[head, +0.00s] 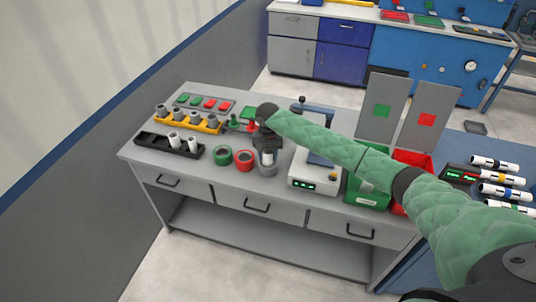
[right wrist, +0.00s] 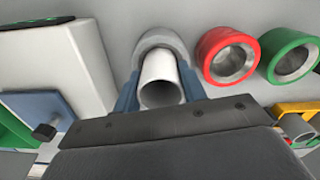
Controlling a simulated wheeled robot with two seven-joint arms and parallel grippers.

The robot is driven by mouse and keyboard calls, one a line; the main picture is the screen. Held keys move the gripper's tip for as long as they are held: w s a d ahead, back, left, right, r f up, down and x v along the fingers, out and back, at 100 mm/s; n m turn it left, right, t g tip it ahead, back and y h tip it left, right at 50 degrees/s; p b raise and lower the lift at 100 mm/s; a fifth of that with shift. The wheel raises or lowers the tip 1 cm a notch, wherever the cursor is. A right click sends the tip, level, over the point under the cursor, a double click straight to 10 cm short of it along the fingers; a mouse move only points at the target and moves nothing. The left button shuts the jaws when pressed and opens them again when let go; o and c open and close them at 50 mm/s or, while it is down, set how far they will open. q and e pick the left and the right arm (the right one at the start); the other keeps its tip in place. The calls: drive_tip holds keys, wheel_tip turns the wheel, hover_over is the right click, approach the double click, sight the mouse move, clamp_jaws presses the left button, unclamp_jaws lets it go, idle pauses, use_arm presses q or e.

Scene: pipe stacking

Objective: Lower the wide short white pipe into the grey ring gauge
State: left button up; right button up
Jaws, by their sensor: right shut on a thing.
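My right gripper (head: 268,146) points down over the front middle of the bench and is shut on a white pipe (head: 268,157). In the right wrist view, the blue fingers of the gripper (right wrist: 160,92) flank the pipe (right wrist: 159,70), and its open upper end faces the camera. The grey ring gauge (head: 267,171) is directly under the pipe; it also shows in the right wrist view (right wrist: 155,38), curving around the pipe's far end. I cannot tell whether the pipe's lower end is inside the ring or just above it. My left gripper is out of view.
Red (head: 244,159) and green (head: 222,156) ring gauges stand left of the grey one. A white device with a display (head: 314,178) is close on the right, with green (head: 367,190) and red bins beyond. A black rack with white pipes (head: 168,144) and a yellow rack (head: 190,122) are at left.

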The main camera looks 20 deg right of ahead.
sight(268, 150)
drive_tip(key=o, duration=1.1)
drive_tip(key=shift+c, duration=0.2)
drive_tip(key=shift+r+b, duration=0.35)
drive_tip(key=shift+r, duration=0.6)
drive_tip(key=shift+r+b, duration=0.5)
drive_tip(key=shift+r, duration=0.1)
wheel_tip(268, 150, up, 3)
drive_tip(key=shift+r+b, duration=0.2)
drive_tip(key=shift+b, duration=0.4)
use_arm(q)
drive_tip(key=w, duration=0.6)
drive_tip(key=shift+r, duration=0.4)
use_arm(e)
drive_tip(key=shift+r, duration=0.65)
